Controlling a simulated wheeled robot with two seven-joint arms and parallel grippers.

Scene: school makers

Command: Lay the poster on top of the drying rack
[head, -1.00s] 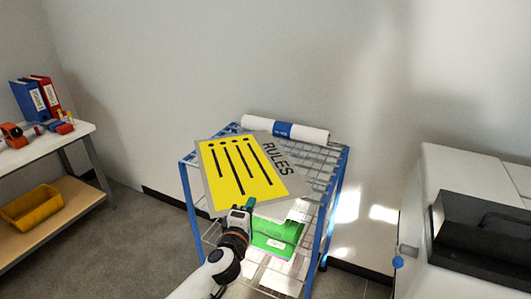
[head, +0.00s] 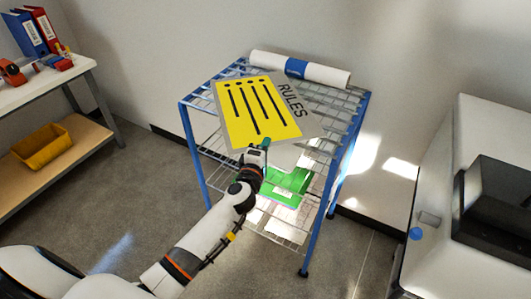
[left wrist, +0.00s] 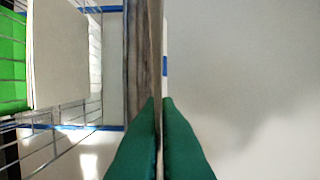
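The poster (head: 260,112) is a yellow and grey sheet marked RULES, lying roughly flat over the top of the drying rack. The drying rack (head: 320,225) has blue posts and wire shelves. My left gripper (head: 264,146) is shut on the poster's near edge. In the left wrist view its green fingers (left wrist: 159,135) pinch the thin poster (left wrist: 145,50), seen almost edge-on. I cannot tell whether the poster touches the top wires. My right gripper is not in view.
A white roll with a blue band (head: 298,68) lies along the rack's back edge. Green and white sheets (head: 287,188) lie on lower shelves. A large white machine (head: 460,250) stands at right. A workbench (head: 45,93) with binders and a yellow bin (head: 41,147) is at left.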

